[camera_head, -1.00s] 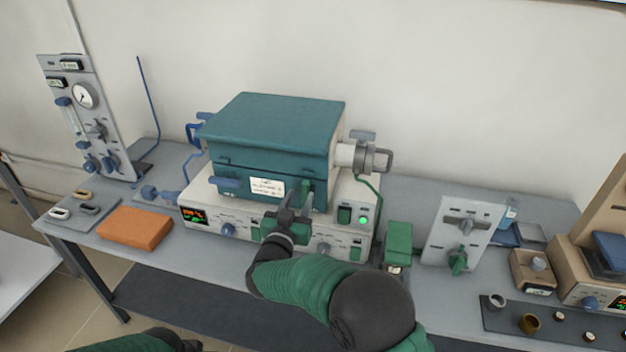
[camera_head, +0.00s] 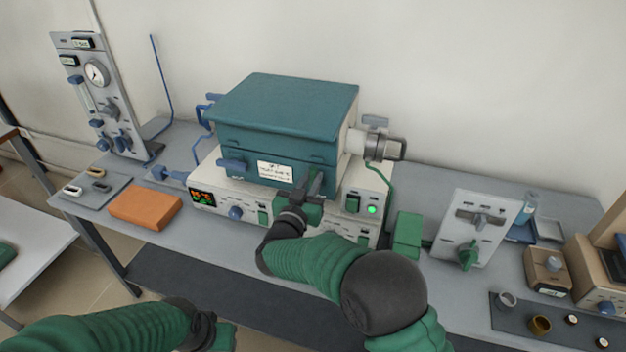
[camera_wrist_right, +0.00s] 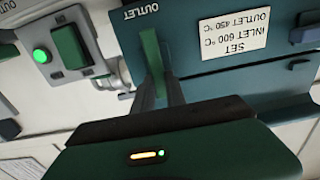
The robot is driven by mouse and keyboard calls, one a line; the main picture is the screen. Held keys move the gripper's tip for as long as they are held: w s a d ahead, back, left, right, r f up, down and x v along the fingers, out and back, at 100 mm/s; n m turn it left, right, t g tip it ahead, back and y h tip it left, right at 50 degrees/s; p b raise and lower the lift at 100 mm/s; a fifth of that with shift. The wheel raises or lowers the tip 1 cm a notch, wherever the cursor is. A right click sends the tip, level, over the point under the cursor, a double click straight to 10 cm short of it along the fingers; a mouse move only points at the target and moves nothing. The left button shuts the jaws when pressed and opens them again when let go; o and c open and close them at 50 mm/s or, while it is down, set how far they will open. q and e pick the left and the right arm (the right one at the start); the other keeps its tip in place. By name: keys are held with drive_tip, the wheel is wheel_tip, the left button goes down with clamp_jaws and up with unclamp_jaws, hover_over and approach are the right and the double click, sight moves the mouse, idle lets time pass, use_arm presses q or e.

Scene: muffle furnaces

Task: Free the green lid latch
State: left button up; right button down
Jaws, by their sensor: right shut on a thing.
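The green lid latch (camera_wrist_right: 152,58) is an upright green bar on the front of the teal furnace (camera_head: 268,142), beside its white label (camera_wrist_right: 233,36). My right gripper (camera_wrist_right: 160,92) is shut on the latch, with its two dark fingers at the bar. In the head view, my right gripper (camera_head: 312,186) reaches the furnace's front right and hides most of the latch. The furnace lid (camera_head: 285,100) lies flat and closed. My left gripper (camera_head: 222,335) is low at the bottom edge, away from the furnace, and its fingers cannot be made out.
The furnace sits on a white control base (camera_head: 218,202) with a lit green lamp (camera_head: 372,210). An orange block (camera_head: 146,207) lies to the left. A green box (camera_head: 407,235) and an upright switch panel (camera_head: 478,225) stand to the right. Blue tubing rises at the back left.

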drive_tip(key=shift+a, duration=0.1)
drive_tip(key=m+b, duration=0.4)
drive_tip(key=m, duration=0.1)
drive_tip(key=d+f+m+b, duration=0.1)
drive_tip(key=m+b, duration=0.4)
drive_tip(key=d+f+m+b, duration=0.1)
drive_tip(key=m+b, duration=0.4)
drive_tip(key=shift+s+d+f, duration=0.15)
drive_tip(key=shift+s+f, duration=0.05)
drive_tip(key=shift+s, duration=0.1)
drive_tip(key=shift+f+m+b, duration=0.15)
drive_tip(key=shift+m+b, duration=1.25)
drive_tip(key=shift+m, duration=0.1)
drive_tip(key=c, duration=1.4)
unclamp_jaws()
drive_tip(key=shift+o, duration=0.2)
